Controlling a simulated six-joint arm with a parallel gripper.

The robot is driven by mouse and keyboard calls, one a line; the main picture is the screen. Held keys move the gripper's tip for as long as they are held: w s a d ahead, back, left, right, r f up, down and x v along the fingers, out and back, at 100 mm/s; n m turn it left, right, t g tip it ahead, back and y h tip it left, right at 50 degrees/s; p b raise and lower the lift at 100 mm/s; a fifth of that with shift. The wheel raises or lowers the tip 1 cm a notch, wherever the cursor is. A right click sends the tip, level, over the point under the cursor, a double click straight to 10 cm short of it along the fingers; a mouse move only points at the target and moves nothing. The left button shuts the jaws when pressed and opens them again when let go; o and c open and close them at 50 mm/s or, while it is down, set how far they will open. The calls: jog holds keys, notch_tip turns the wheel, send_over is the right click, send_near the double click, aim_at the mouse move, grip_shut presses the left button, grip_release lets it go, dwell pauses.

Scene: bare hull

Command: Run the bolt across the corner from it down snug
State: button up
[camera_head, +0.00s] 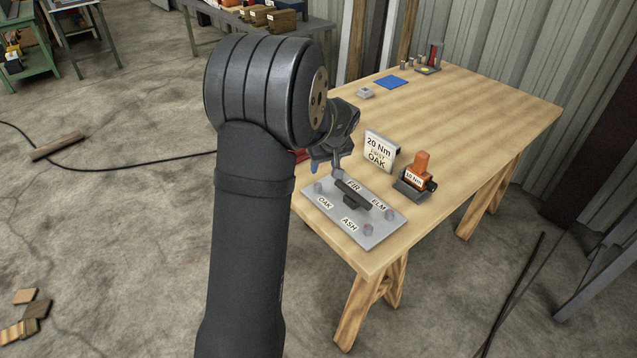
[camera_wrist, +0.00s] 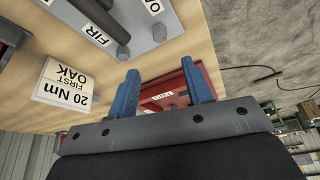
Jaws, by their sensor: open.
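A grey plate (camera_head: 335,212) on the wooden bench has a bolt by each label: OAK (camera_head: 318,187) on the left, FIR (camera_head: 338,173) at the back, ELM (camera_head: 390,214) on the right, ASH (camera_head: 368,230) in front. A dark bar crosses its middle. The FIR bolt (camera_wrist: 123,53) and OAK bolt (camera_wrist: 158,33) show in the wrist view. An orange-topped tool (camera_head: 421,162) stands in a dark holder marked 10 Nm. A card (camera_head: 379,149) reads 20 Nm, FIRST OAK. My gripper (camera_wrist: 163,88) is open and empty, near the plate's FIR side.
A red tray or box (camera_wrist: 165,92) with a label lies beyond my fingers, partly hidden by them. A blue square (camera_head: 391,82), a small grey block (camera_head: 365,92) and several small items lie farther back. The bench's right side is clear.

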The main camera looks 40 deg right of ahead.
aim_at(318, 185)
jog(key=x, duration=1.1)
jog(key=shift+w+f, duration=0.2)
jog(key=shift+f, duration=0.1)
jog(key=c, duration=1)
